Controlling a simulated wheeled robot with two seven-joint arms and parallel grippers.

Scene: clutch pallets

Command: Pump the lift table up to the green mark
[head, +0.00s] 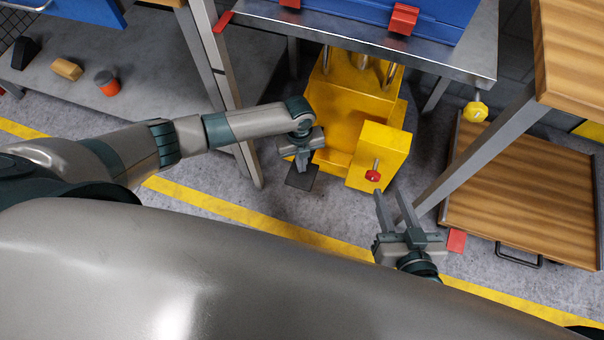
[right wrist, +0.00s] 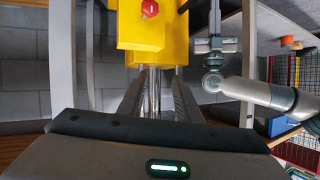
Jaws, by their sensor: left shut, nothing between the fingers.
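The lift table has a yellow base (head: 350,100) with bright metal columns under a steel top (head: 350,35). A yellow box (head: 380,150) with a red knob (head: 373,175) sits at its front; the knob also shows in the right wrist view (right wrist: 150,9). A dark pedal plate (head: 301,178) is low at the base's left. My left gripper (head: 303,169) is shut and empty, pointing down just above or at the pedal; contact cannot be told. My right gripper (head: 395,198) is open and empty, in front of the yellow box. I see no green mark.
A blue container (head: 350,12) with red clips stands on the steel top. A grey shelf (head: 150,80) with small items is at left. A wooden-topped table (head: 570,50) and a wooden platform (head: 520,195) are at right. A yellow tag (head: 476,111) hangs nearby.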

